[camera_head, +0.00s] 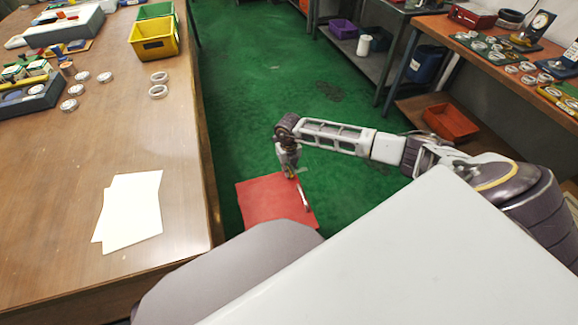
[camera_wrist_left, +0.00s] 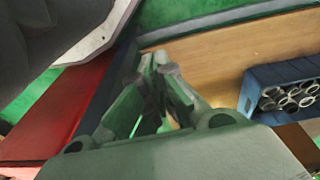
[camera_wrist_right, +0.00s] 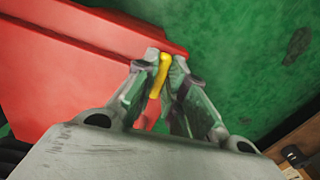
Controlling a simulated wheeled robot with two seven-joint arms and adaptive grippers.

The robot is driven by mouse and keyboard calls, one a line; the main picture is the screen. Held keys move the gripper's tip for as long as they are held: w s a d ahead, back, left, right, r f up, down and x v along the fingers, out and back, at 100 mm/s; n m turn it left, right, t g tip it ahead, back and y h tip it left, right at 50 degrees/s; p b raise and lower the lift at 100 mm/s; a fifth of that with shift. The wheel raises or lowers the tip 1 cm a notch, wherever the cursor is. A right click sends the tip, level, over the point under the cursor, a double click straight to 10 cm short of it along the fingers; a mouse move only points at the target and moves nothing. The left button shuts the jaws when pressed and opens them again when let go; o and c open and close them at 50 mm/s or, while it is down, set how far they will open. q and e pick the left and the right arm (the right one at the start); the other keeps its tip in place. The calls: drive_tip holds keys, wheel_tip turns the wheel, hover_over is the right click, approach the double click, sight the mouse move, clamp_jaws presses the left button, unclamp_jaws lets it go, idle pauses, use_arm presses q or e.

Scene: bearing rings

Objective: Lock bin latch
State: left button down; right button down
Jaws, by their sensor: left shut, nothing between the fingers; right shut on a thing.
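The red bin (camera_head: 262,200) stands low on the green floor beside the wooden table, its flat red top showing. A pale bar (camera_head: 303,196) lies along its right side. My right gripper (camera_head: 289,172) is at the bin's far right edge. In the right wrist view its fingers (camera_wrist_right: 165,62) are shut on a yellow latch handle (camera_wrist_right: 158,76) beside the red bin (camera_wrist_right: 60,75). My left gripper (camera_wrist_left: 165,72) is shut and empty over a wooden surface; it is not visible in the head view. A red surface (camera_wrist_left: 60,110) lies left of it.
The wooden table (camera_head: 180,200) at left holds paper sheets (camera_head: 130,210), rings (camera_head: 158,91) and a yellow bin (camera_head: 153,39). A blue crate of rings (camera_wrist_left: 252,92) is right of my left gripper. An orange bin (camera_head: 450,122) sits on the right shelf. Green floor is open beyond my right arm.

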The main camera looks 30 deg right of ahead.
drive_tip(key=shift+m, duration=0.5)
use_arm(q)
drive_tip(key=shift+s+a+f+p, duration=0.15)
drive_tip(key=shift+f+p, duration=0.2)
drive_tip(key=shift+f, duration=0.5)
use_arm(e)
drive_tip(key=c, duration=1.5)
unclamp_jaws()
use_arm(q)
drive_tip(key=shift+r, duration=0.15)
use_arm(e)
drive_tip(key=shift+r, duration=0.1)
drive_tip(key=shift+r, duration=5.9)
